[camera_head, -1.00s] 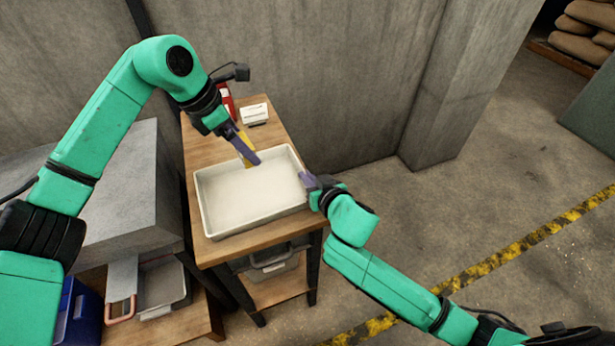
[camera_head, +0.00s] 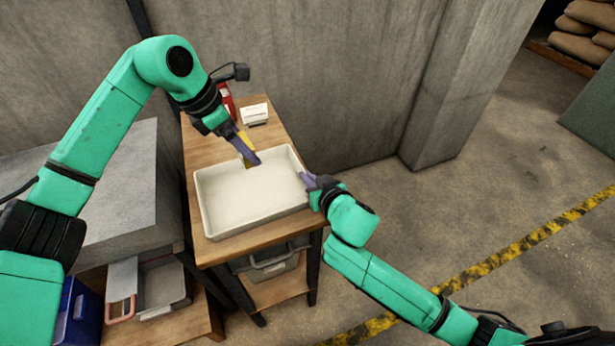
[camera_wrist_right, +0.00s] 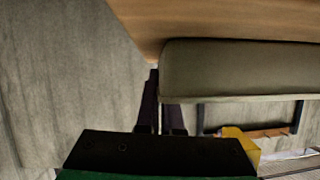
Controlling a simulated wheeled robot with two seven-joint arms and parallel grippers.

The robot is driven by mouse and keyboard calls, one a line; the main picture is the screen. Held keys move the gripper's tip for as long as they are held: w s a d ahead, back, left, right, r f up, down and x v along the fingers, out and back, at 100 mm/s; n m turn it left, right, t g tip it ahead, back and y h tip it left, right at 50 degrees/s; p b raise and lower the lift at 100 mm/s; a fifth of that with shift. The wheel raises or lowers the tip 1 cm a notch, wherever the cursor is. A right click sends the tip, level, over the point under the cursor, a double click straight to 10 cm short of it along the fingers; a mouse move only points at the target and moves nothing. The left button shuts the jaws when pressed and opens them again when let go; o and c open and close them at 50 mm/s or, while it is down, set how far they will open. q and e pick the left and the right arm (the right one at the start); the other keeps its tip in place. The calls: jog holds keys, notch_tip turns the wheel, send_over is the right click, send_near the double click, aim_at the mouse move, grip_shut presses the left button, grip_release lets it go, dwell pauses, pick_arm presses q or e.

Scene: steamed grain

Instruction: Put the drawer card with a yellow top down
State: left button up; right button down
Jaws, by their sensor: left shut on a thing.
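My left gripper (camera_head: 247,154) is shut on a thin yellow-topped card (camera_head: 246,138), at the back edge of the white tray (camera_head: 203,213). The fingers hide much of the card, and I cannot tell whether its lower end touches anything. My right gripper (camera_head: 314,184) is at the tray's right wall. In the right wrist view its dark fingers (camera_wrist_right: 162,108) are beside the tray's end (camera_wrist_right: 240,70), and the tray partly covers one finger. I cannot tell whether they clasp the wall.
The tray stands on a wooden table (camera_head: 207,149). A white box (camera_head: 255,114) and a red item (camera_head: 227,98) are at its back. A grey block (camera_head: 120,200) stands to the left, with bins (camera_head: 163,285) below. A concrete wall (camera_head: 310,80) rises behind; open floor lies right.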

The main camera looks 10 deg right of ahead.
dwell(0.5)
pick_arm(q)
jog(key=n, duration=0.2)
jog(key=a+f+n+t, duration=0.1)
jog(key=n, duration=0.1)
jog(key=shift+s+f+y, duration=0.1)
jog(key=shift+s+y, duration=0.1)
jog(key=shift+y, duration=0.2)
jog(key=shift+s+a+f+n+t+y, duration=0.15)
jog(key=shift+n+t, duration=0.1)
jog(key=shift+n, duration=0.35)
jog(key=shift+w+a+f+n+t+y, duration=0.15)
jog(key=shift+n+t, duration=0.1)
jog(key=shift+n, duration=0.35)
jog(key=n+t+y, duration=0.1)
jog(key=n+y, duration=0.1)
jog(key=n, duration=0.4)
send_near(245, 191)
jog(key=x, duration=0.5)
jog(key=shift+w+f, duration=0.25)
jog(key=shift+f, duration=0.05)
jog(key=o, duration=1.1)
jog(key=shift+f, duration=0.15)
